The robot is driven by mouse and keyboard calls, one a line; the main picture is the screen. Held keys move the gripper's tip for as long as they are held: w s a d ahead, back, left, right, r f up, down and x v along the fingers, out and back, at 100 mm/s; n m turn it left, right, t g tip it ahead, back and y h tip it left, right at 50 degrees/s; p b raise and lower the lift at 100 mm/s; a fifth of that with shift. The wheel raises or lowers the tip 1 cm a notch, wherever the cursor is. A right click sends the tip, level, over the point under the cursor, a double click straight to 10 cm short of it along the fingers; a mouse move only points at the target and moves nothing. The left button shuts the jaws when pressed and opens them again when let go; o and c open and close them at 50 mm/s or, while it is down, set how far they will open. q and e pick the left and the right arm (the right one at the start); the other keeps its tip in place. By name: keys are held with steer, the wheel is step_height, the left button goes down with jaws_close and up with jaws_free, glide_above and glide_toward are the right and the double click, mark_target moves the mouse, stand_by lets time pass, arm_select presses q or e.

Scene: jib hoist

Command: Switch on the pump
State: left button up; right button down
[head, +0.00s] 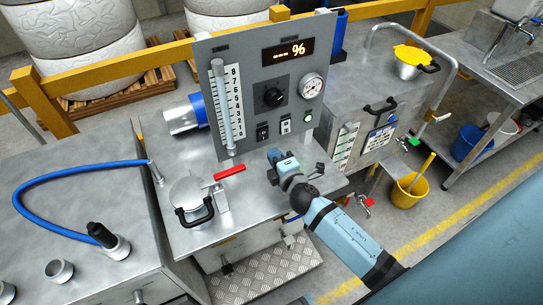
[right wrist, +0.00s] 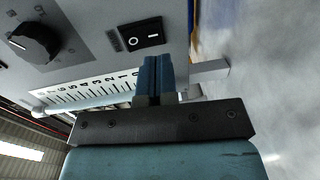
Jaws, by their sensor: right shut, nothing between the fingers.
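The grey control panel (head: 240,60) stands upright on the steel bench. On its lower left is a black rocker switch (head: 262,132), which also shows in the right wrist view (right wrist: 142,35) with O and I marks. Which side is pressed in, and whether it is the pump's, I cannot tell. My right gripper (head: 273,157) is in front of the panel's lower part, below the switches. In the right wrist view its fingers (right wrist: 154,72) are together and empty, close below the rocker in the picture, apparently not touching it. My left gripper is not in view.
The panel also carries a tube gauge (head: 222,105), a dark display (head: 288,52) showing dashes and %, a knob (head: 273,97), a dial (head: 311,86), a white switch (head: 285,127) and a green button (head: 308,117). A red-handled valve (head: 229,172) and a lidded pot (head: 190,196) stand left of my gripper.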

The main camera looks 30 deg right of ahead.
steer(key=s+f+b, duration=0.1)
steer(key=s+b, duration=0.1)
steer(key=s, duration=0.6)
steer(key=shift+s+a+f, duration=0.2)
steer(key=shift+s, duration=0.2)
steer(key=s+a+f+m+g+y+p, duration=0.2)
steer(key=s+a+m+g+y+p, duration=0.2)
steer(key=s+m+p, duration=0.5)
steer(key=s+a+m+g, duration=0.2)
steer(key=s+a+m, duration=0.1)
steer(key=m, duration=0.2)
steer(key=shift+a+f+p, duration=0.2)
steer(key=shift+f+p, duration=0.1)
steer(key=shift+f, duration=0.05)
